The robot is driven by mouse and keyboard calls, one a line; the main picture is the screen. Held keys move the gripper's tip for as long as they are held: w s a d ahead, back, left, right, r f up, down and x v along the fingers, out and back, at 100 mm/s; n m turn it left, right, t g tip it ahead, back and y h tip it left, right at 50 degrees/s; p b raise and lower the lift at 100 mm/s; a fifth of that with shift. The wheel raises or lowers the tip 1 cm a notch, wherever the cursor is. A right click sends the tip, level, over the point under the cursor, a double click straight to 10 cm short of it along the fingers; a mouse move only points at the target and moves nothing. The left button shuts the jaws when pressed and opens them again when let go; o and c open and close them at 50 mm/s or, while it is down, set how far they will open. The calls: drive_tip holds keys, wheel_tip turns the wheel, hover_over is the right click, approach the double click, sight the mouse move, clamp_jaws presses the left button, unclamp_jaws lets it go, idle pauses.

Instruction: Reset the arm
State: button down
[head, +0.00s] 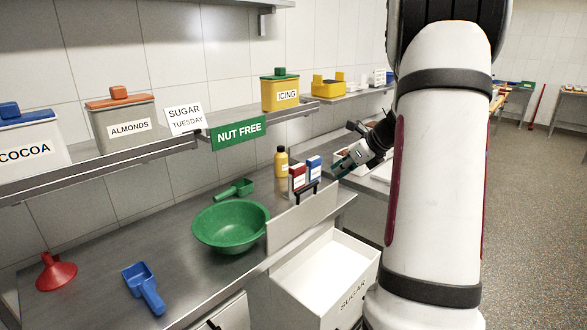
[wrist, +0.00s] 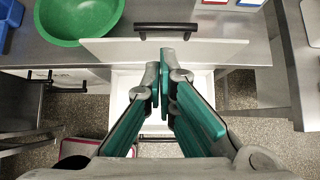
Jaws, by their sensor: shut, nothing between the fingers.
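My gripper (head: 345,165) hangs at the end of my arm, to the right of the counter items in the head view. In the wrist view, my gripper (wrist: 164,75) shows two green-padded fingers with their tips together and nothing between them. The fingers appear over a white open drawer or bin (wrist: 122,80), with a pale panel (wrist: 215,50) and black handle (wrist: 168,27) beyond the tips. My arm's large white link covers much of the right half of the head view.
A green bowl (head: 232,238), green scoop (head: 235,189), blue scoop (head: 144,288) and red funnel (head: 55,272) sit on the steel counter (head: 100,268). A yellow bottle (head: 281,163) stands behind. An open white SUGAR bin (head: 325,268) juts out below. A shelf holds labelled containers.

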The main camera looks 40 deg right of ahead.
drive_tip(key=s+a+r+n+g+y, duration=0.1)
drive_tip(key=a+r+n, duration=0.45)
drive_tip(key=a, duration=0.75)
drive_tip(key=s+a+r+n+g+y, duration=0.1)
drive_tip(key=a+r+n+g, duration=0.1)
drive_tip(key=a+n, duration=0.9)
drive_tip(key=s+a+f+n+h, duration=0.1)
drive_tip(key=s+a+n+h, duration=0.2)
drive_tip(key=s+a+n, duration=1.3)
drive_tip(key=shift+s+a+n+g, duration=0.3)
drive_tip(key=shift+s+n, duration=0.6)
drive_tip(key=shift+n, duration=0.35)
